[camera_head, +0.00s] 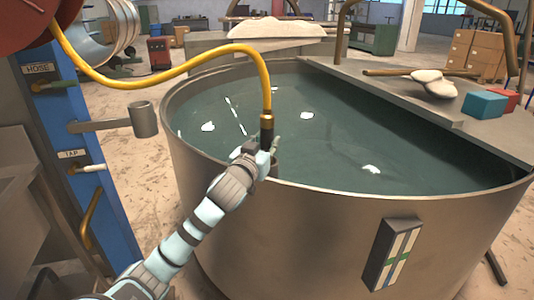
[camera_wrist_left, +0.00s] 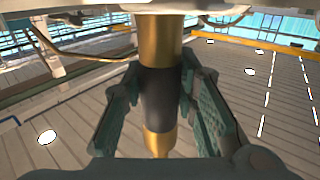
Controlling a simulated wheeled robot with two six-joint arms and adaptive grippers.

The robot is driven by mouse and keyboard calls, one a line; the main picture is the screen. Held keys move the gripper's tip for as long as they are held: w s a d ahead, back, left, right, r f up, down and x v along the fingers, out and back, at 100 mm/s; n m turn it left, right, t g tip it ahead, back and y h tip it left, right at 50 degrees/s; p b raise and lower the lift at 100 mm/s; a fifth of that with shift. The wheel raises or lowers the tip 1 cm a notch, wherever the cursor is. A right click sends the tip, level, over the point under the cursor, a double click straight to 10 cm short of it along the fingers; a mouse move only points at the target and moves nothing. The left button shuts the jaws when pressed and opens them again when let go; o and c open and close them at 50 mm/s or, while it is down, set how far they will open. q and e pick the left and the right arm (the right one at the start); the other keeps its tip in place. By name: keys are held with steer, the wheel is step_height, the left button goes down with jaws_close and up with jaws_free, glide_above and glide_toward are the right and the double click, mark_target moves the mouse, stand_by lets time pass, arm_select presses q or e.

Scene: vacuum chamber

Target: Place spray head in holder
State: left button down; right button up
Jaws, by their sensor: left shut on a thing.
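The spray head (camera_head: 267,130) has a black grip with brass parts, and a yellow hose (camera_head: 190,66) runs from its top. My left gripper (camera_head: 262,152) is shut on it at the tank's near rim. In the left wrist view the fingers stand on both sides of the black grip of the spray head (camera_wrist_left: 160,100), with brass above and below. A grey cup-shaped holder (camera_head: 144,119) sticks out on an arm from the blue post, left of the gripper and apart from it. The spray head's lower end is hidden by the gripper in the head view. My right gripper is not in view.
A large round tank (camera_head: 300,215) of greenish water with white floating bits fills the middle. A ledge (camera_head: 400,100) at its right carries a teal block (camera_head: 484,105) and a red block. The blue post (camera_head: 65,120) bears HOSE and TAP labels and handles. Open floor lies between post and tank.

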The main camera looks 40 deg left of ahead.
arm_select(q)
step_height(320, 180, down, 2)
steer(key=shift+f, duration=0.1)
steer(key=c, duration=1.3)
jaws_free()
